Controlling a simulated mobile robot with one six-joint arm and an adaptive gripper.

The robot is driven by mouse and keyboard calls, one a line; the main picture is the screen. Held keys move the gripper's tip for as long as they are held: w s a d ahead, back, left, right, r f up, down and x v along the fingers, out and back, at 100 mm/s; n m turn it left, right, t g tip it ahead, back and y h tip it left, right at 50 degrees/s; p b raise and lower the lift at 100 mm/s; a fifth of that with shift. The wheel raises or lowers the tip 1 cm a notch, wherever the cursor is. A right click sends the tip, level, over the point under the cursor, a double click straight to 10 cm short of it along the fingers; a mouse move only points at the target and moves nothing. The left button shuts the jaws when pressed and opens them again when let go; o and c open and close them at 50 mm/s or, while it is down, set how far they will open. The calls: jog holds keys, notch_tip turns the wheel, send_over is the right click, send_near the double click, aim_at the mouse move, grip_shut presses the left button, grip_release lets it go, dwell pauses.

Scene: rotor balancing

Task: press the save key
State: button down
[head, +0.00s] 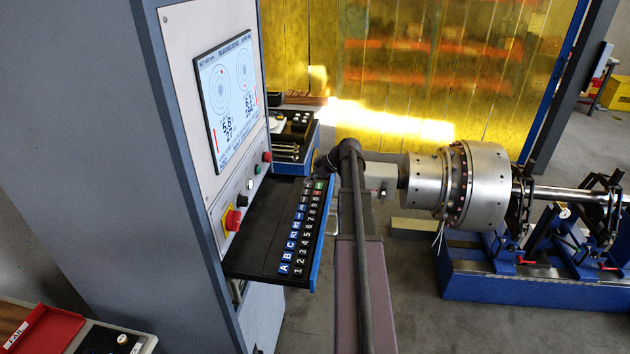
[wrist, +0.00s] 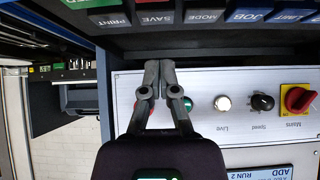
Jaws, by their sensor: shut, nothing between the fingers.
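My gripper (wrist: 159,67) is shut and empty. Its fingertips show just below the SAVE key in the picture, in front of the shelf edge; no contact with the key shows. In the head view the keyboard (head: 305,225) is on the cabinet's black shelf (head: 250,245). My gripper (head: 322,168) is at its far end, small and partly hidden by my arm.
The cabinet panel has a red mains switch (wrist: 298,98), a speed knob (wrist: 262,102), a white button (wrist: 222,103) and a green button (wrist: 187,104). The screen (head: 228,95) is above. A steel rotor (head: 475,185) rests on blue stands at right.

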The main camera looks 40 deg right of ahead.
aim_at(308, 193)
jog(key=shift+f+b, duration=1.4)
jog(key=shift+f, duration=0.25)
jog(key=shift+f+b, duration=0.7)
jog(key=shift+f, duration=0.05)
jog(key=shift+s+a+f+b, duration=0.1)
jog(key=shift+s+f+b, duration=0.05)
jog(key=shift+s+b, duration=0.15)
jog(key=shift+w, duration=0.1)
jog(key=shift+w+r+p, duration=0.15)
jog(key=shift+r+p, duration=0.7)
jog(key=shift+p, duration=0.15)
notch_tip(308, 193, up, 3)
jog(key=p, duration=0.3)
jog(key=p+v, duration=0.6)
jog(key=v, duration=0.3)
jog(key=shift+s+d+r+p, duration=0.15)
jog(key=shift+s+d+p, duration=0.1)
jog(key=shift+s+p, duration=0.1)
